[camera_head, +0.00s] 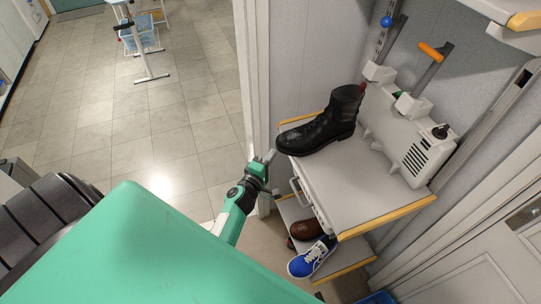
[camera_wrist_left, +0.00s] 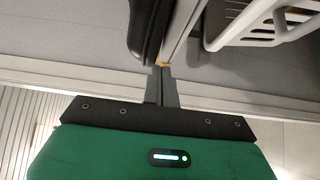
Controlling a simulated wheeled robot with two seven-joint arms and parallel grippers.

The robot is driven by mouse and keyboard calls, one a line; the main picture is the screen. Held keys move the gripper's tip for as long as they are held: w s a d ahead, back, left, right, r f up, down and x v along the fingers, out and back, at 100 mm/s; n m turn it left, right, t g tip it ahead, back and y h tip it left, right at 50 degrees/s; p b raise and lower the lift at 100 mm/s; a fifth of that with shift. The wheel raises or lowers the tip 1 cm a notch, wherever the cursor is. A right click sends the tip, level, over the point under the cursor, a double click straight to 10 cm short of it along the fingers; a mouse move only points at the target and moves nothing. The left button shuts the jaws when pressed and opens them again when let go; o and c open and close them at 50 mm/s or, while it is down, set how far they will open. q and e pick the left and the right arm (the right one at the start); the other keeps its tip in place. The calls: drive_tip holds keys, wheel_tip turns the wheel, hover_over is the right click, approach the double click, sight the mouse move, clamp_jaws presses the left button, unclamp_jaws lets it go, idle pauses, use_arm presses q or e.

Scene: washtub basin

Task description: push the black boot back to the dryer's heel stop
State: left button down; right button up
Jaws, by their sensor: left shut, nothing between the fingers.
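The black boot (camera_head: 325,127) stands upright on the white shelf top (camera_head: 365,195), its toe toward the left and its heel side toward the dryer. The dryer (camera_head: 405,125) is the pale unit with a vented side behind the boot. I cannot make out the heel stop; the boot may cover it. My left gripper (camera_head: 270,156) is shut and empty, just left of the boot's toe at the shelf's edge. In the left wrist view the shut fingers (camera_wrist_left: 161,74) are close to the boot's dark edge (camera_wrist_left: 144,30); contact cannot be told. My right gripper is out of view.
Two upright posts, one with an orange handle (camera_head: 431,51) and one with a blue knob (camera_head: 386,21), rise at the dryer. A brown shoe (camera_head: 305,229) and a blue sneaker (camera_head: 312,258) sit on a lower shelf. The shelf top's front part is clear. A doorframe (camera_head: 254,75) stands left.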

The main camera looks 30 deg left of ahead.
sight(283, 154)
use_arm(q)
drive_tip(key=w+d+b, duration=0.2)
drive_tip(key=w+b, duration=0.1)
drive_tip(key=shift+d, duration=0.4)
idle(0.5)
